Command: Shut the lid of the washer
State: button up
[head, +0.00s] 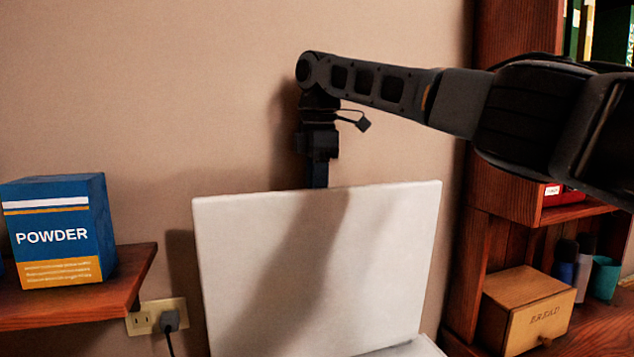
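The washer's lid (320,265) is a flat white panel standing raised, close to upright, in the lower middle of the head view. A small part of the washer's white top (415,348) shows at the bottom edge; the rest of the washer is out of frame. My arm reaches in from the right and bends down behind the lid's top edge. My gripper's fingers are hidden behind the lid; only the wrist above it shows. I cannot tell whether the gripper touches the lid's back or whether it is open.
A blue powder box (58,230) stands on a wooden shelf (120,285) at left. A wall outlet (155,316) with a plugged cord is below it. At right, a wooden shelf unit holds a bread box (525,308) and several containers. The wall is close behind the lid.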

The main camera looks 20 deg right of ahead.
jog(key=shift+c, duration=0.5)
grip_shut()
